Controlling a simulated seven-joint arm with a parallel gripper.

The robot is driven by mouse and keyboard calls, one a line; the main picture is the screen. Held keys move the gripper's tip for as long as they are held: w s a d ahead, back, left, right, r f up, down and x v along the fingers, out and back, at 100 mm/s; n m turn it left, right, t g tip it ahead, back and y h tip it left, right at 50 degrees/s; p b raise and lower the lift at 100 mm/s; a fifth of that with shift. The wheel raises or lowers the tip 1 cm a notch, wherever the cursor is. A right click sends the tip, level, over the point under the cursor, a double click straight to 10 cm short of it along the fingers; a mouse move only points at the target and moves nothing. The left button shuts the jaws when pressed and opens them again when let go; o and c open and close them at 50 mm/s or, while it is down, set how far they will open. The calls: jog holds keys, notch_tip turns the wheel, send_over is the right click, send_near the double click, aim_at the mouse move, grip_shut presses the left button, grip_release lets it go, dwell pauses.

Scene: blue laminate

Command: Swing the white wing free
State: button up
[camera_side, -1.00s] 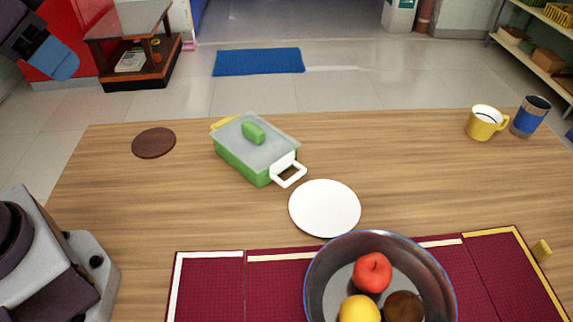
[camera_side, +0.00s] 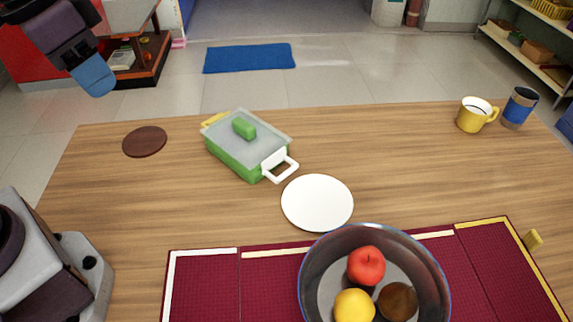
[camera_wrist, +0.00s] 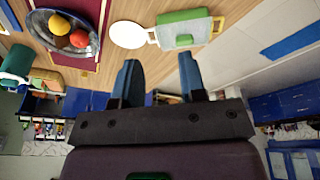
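A green box (camera_side: 228,157) with a translucent grey lid (camera_side: 262,138) and a green knob (camera_side: 244,128) stands on the wooden table. The white wing (camera_side: 281,166) is a loop-shaped handle sticking out from the box's right end, by a white plate. A yellow wing (camera_side: 213,119) shows at the opposite end. In the wrist view, the box (camera_wrist: 183,32) and white wing (camera_wrist: 152,36) are at the top. My gripper (camera_wrist: 158,62) has its two blue fingers apart with nothing between them. In the side view my gripper (camera_side: 95,78) is high at the upper left, well away from the box.
The white plate (camera_side: 317,203) lies just right of and in front of the white wing. A bowl (camera_side: 437,270) of fruit stands on the dark red mat (camera_side: 205,285) in front. A brown disc (camera_side: 145,141) lies left of the box. A yellow mug (camera_side: 472,118) and blue cup (camera_side: 519,108) stand far right.

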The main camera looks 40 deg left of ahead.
jog(key=w+d+f+g, duration=0.3)
jog(key=w+d+f, duration=0.25)
jog(key=w, duration=0.45)
jog(key=y, duration=0.3)
send_near(287, 172)
jog(key=f, duration=0.2)
jog(key=a+f, duration=0.1)
jog(key=f, duration=0.5)
jog(key=shift+a+f, duration=0.15)
jog(key=shift+a, duration=0.15)
grip_shut()
